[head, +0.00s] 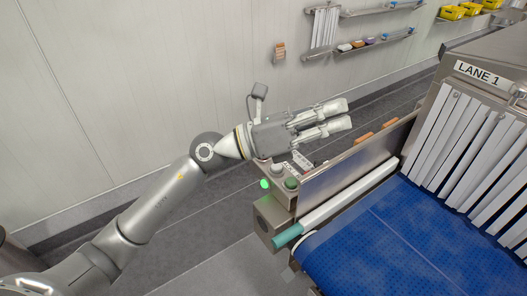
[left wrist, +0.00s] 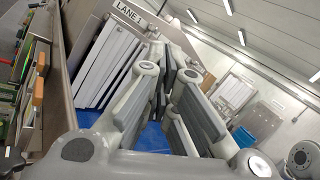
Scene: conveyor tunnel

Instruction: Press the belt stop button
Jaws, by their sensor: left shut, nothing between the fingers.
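A small control box (head: 283,192) sits at the near corner of the conveyor in the head view. It carries a grey-white round button (head: 277,170), a dark green round button (head: 291,183) and a lit green lamp (head: 264,184) on its left side. I cannot tell which is the belt stop button; part of the box top is hidden behind my gripper. My left gripper (head: 347,113) is shut and empty, above and beyond the box, pointing right. Its fingers also show in the left wrist view (left wrist: 172,85). My right gripper is not in view.
The blue belt (head: 385,245) runs into a tunnel with white strip curtains (head: 465,140) under a LANE 1 sign (head: 478,73). A metal side wall (head: 355,160) rises beside the box. Shelves (head: 370,42) hang on the back wall. The floor left of the conveyor is clear.

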